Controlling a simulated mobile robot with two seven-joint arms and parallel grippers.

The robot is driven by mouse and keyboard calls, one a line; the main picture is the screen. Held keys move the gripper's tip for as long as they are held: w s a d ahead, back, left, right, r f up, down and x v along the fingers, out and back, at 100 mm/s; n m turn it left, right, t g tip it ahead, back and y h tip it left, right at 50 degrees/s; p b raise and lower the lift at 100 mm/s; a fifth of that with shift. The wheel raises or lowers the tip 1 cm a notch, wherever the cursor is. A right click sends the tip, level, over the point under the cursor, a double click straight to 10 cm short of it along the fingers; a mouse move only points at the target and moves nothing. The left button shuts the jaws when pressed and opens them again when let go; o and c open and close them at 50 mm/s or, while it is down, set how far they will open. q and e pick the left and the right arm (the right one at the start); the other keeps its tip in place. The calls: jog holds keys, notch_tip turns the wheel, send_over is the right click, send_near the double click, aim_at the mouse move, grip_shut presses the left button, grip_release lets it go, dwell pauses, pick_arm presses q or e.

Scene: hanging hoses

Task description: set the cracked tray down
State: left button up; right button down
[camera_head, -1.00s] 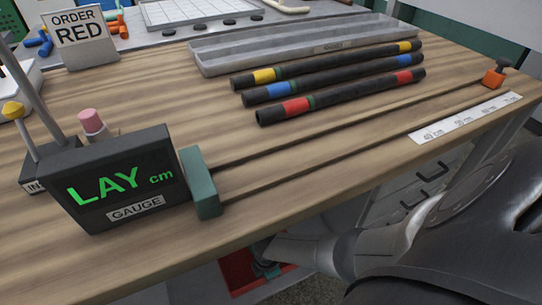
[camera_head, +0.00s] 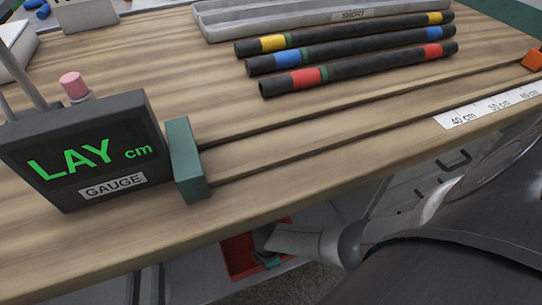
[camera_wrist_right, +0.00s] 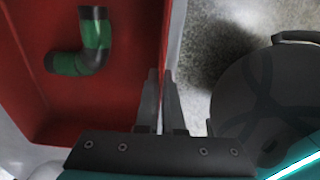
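A red tray (camera_head: 237,257) is below the front edge of the table in the head view, largely hidden by my right arm and the tabletop. In the right wrist view the red tray (camera_wrist_right: 110,100) fills the left side, with a green-and-black bent hose piece (camera_wrist_right: 93,42) inside it. My right gripper (camera_wrist_right: 161,75) has its fingers close together on either side of the tray's right wall and appears shut on it. I cannot make out a crack or what is under the tray. My left gripper is not in view.
On the table (camera_head: 330,135) stand a gauge (camera_head: 85,150) reading LAY, several rail parts and a ruler strip (camera_head: 490,108). Three banded black hoses (camera_head: 350,48) lie before a grey trough (camera_head: 300,15). Speckled floor (camera_wrist_right: 215,50) shows right of the tray.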

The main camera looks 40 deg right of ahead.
jog(key=shift+f, duration=0.15)
jog(key=shift+f, duration=0.15)
jog(key=c, duration=1)
grip_release()
jog(key=shift+c, duration=0.2)
